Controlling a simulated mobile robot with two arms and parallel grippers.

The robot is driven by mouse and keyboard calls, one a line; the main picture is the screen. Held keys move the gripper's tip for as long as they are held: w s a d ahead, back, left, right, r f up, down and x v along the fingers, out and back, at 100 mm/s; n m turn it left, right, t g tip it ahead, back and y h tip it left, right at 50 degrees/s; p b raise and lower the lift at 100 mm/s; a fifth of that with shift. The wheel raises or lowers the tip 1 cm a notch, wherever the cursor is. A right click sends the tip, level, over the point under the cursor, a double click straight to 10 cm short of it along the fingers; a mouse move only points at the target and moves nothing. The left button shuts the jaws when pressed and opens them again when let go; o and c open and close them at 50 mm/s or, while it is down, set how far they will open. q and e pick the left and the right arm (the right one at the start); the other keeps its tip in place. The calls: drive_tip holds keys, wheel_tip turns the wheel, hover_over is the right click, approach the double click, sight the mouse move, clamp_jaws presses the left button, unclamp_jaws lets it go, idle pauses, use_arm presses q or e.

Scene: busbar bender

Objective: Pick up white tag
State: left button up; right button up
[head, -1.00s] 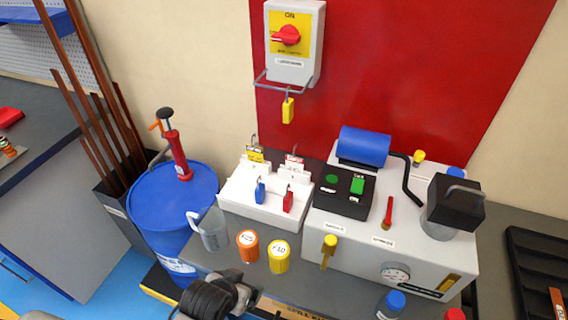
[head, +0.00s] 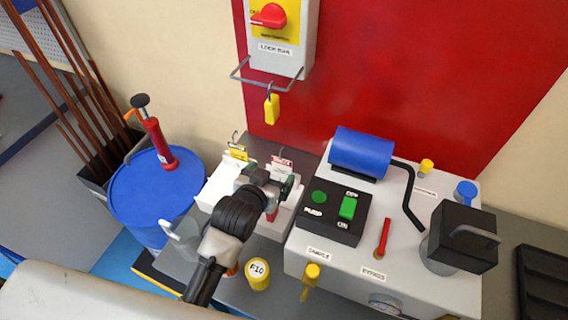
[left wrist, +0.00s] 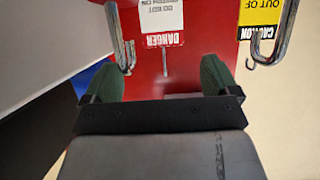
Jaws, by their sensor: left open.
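The white tag (head: 281,163) with a red DANGER band hangs at the right back of the white padlock rack (head: 218,193). In the left wrist view the white tag (left wrist: 161,18) appears upside down, beyond my fingers and roughly centred between them. My left gripper (head: 276,184) is over the rack's right part, just in front of the tag, and hides much of the rack. In the left wrist view my left gripper (left wrist: 160,78) is open, with its dark green fingers apart and nothing between them. My right gripper is not in view.
A yellow tag (head: 237,151) hangs left of the white one, near a metal hook (left wrist: 268,45). The grey machine (head: 335,262) with a black switch box (head: 334,215) stands close on the right. A blue drum (head: 160,196) is left; a yellow padlock (head: 271,109) hangs above.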

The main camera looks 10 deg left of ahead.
sight(282, 162)
use_arm(q)
drive_tip(key=shift+x, duration=1.2)
drive_tip(key=x, duration=0.2)
drive_tip(key=p+x, duration=0.1)
drive_tip(key=x, duration=0.1)
drive_tip(key=shift+a, duration=0.2)
drive_tip(key=shift+w+d+f, duration=0.15)
drive_tip(key=shift+w+f, duration=0.25)
drive_tip(key=shift+w, duration=0.2)
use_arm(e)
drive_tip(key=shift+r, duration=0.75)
use_arm(q)
drive_tip(key=shift+c, duration=0.3)
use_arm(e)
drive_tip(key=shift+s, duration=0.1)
use_arm(q)
drive_tip(key=shift+s, duration=0.1)
drive_tip(key=shift+c, duration=1.1)
drive_tip(key=c, duration=0.7)
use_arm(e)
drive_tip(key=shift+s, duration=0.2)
